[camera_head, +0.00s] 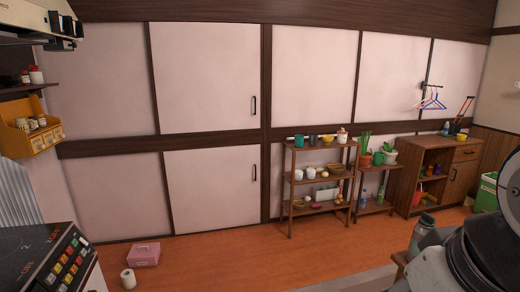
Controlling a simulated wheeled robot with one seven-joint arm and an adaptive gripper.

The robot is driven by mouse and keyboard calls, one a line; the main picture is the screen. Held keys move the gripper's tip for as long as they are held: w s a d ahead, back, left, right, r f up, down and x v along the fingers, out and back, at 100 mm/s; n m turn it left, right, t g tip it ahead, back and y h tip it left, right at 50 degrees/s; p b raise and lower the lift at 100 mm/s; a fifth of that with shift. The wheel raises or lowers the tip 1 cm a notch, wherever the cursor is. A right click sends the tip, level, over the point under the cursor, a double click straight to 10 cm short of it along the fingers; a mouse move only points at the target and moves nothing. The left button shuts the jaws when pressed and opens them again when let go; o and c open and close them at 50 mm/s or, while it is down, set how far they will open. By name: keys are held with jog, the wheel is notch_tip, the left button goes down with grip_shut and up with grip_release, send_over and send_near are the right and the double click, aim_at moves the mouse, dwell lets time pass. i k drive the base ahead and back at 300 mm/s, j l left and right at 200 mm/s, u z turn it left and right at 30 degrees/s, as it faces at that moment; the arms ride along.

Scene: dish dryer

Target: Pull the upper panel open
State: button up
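A dark wooden frame on the far wall holds pale panels in an upper and a lower row. The upper panel with a handle (205,75) is flush in its frame and looks closed. Its dark upright handle (253,106) is near its right edge. Below it is a similar lower panel (210,190) with its own handle (254,172). Grey and black parts of my arm fill the lower right corner. My gripper's fingers do not show. The arm is well apart from the panels. I see no dish dryer that I can make out clearly.
A wooden shelf rack (291,190) with pots and bowls stands right of the panels. A brown cabinet (405,180) stands farther right. A pink box (144,254) and white roll (128,278) lie near the stove (30,245). The middle floor (240,262) is clear.

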aim_at(205, 76)
jog(key=i, duration=3.45)
jog(key=i+l+u, duration=0.2)
jog(key=i, duration=0.3)
jog(key=i+l+u, duration=0.2)
jog(key=i, duration=0.25)
